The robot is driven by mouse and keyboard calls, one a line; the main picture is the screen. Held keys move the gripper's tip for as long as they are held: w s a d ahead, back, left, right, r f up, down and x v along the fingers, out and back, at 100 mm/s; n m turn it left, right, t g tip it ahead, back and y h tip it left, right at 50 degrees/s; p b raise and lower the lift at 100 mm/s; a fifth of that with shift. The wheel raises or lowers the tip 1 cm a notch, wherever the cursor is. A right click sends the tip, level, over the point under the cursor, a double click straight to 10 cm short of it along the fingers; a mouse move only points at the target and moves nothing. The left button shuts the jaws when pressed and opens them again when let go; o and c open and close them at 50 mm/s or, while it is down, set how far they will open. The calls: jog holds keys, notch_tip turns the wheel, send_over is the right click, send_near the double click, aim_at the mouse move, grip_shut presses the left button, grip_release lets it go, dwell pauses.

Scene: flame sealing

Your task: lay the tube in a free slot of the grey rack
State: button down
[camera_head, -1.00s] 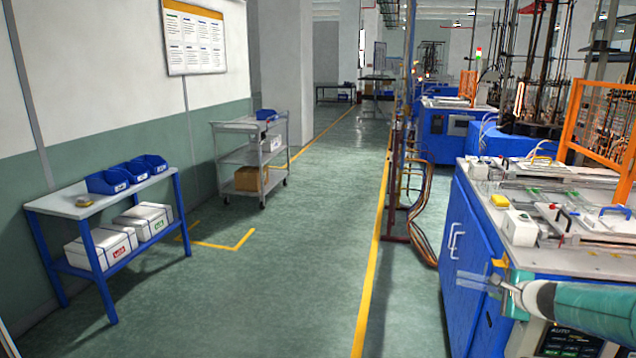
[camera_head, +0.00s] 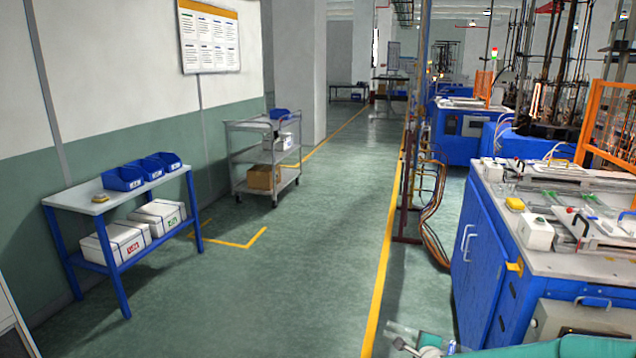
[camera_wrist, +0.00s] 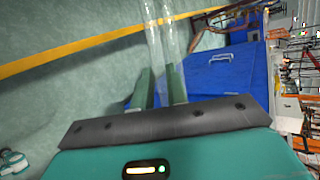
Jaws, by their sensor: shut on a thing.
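My gripper (camera_head: 412,345) shows at the bottom edge of the head view, over the floor left of the blue machine bench. In the wrist view my gripper (camera_wrist: 160,86) has its two green fingers close together, shut on a clear glass tube (camera_wrist: 153,30). The tube runs away from the fingers toward the top of the picture. It is see-through, so its full outline and far end are hard to make out. I cannot pick out the grey rack in either view.
The blue machine bench (camera_head: 482,262) stands at the right, with fixtures and a white box (camera_head: 536,233) on top. A blue-legged table (camera_head: 75,206) with blue bins stands at the left, a grey trolley (camera_head: 262,158) behind it. The floor between is clear.

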jog(key=s+a, duration=0.3)
jog(key=a, duration=0.8)
jog(key=s+f, duration=0.4)
jog(key=f, duration=0.2)
jog(key=shift+s, duration=0.25)
jog(key=shift+d+f, duration=0.1)
